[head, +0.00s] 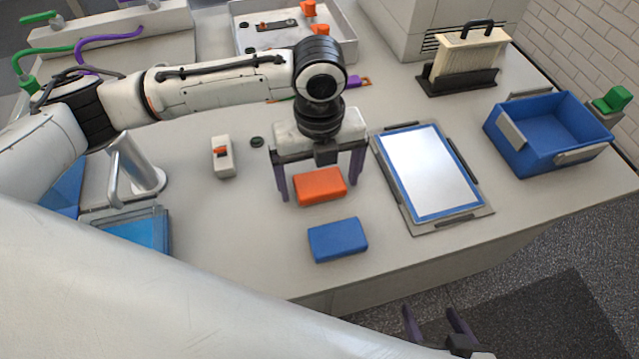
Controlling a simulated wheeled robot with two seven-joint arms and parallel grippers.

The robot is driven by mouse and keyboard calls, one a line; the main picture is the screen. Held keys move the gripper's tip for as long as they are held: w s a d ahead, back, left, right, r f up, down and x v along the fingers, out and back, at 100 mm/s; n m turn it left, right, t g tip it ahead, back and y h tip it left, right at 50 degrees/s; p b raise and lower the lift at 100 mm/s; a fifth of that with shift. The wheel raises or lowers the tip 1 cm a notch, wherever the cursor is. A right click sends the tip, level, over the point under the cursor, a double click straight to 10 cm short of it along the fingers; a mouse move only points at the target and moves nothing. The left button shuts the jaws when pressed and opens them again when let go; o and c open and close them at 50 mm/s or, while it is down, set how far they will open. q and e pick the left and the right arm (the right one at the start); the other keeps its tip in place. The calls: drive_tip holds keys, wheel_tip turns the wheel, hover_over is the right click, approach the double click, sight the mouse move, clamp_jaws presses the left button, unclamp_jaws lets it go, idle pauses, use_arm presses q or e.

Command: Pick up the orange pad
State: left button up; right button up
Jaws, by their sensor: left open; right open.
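The orange pad (320,187) lies flat on the light table, near its middle. My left gripper (320,192) is open right above the pad, pointing down. Its two dark fingers stand apart on the left and right sides of the pad, with a gap visible on each side. Whether the fingertips reach the table cannot be told. My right gripper (436,318) is at the bottom of the head view, open and empty, in front of the table edge. Most of it is hidden by my own arm.
A blue pad (338,240) lies just in front of the orange pad. A framed tablet-like panel (432,172) is to the right, with a blue bin (548,135) beyond. A small switch box (222,157) stands to the left. Bare table lies between.

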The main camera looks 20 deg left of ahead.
sight(319, 182)
use_arm(q)
drive_tip(key=c, duration=1.2)
wheel_tip(319, 182, up, 10)
drive_tip(key=shift+r+p, duration=0.1)
drive_tip(key=shift+p, duration=0.5)
drive_tip(key=o, duration=0.5)
drive_tip(key=c, duration=0.3)
